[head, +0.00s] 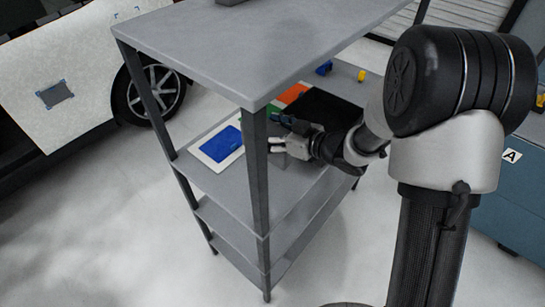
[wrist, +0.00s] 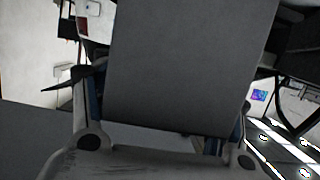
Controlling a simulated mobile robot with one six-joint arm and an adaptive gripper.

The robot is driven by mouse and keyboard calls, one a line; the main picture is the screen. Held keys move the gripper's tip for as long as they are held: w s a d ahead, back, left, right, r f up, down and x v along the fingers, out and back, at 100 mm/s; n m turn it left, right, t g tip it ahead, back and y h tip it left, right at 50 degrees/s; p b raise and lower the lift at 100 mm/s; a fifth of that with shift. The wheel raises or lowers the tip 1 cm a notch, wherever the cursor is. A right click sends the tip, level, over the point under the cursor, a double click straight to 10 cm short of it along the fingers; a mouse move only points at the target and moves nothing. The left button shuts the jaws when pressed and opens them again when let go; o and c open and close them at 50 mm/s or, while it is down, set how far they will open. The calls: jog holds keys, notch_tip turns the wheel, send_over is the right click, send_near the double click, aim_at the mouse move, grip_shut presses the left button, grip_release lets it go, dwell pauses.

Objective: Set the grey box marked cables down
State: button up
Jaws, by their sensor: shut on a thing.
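My gripper (head: 281,134) is over the upper shelf of the grey rack in the head view, just right of a dark corner post. In the wrist view a plain grey box (wrist: 190,70) fills the middle between the two fingers, and my gripper (wrist: 165,128) is shut on it. No cables marking shows on the face turned to the wrist camera. In the head view the box is hard to make out against the grey shelf and post, so I cannot tell whether it touches the shelf (head: 213,182).
A blue panel with a white border (head: 222,144) lies on the shelf, left of the post. An orange item (head: 292,93) and a black area (head: 328,108) are behind my gripper. The rack's top board (head: 225,50) overhangs the shelf. A white car (head: 65,85) stands at left.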

notch_tip(320, 180, down, 11)
jog(key=b, duration=0.3)
jog(key=shift+r, duration=0.2)
jog(key=shift+f, duration=0.2)
jog(key=o, duration=1.8)
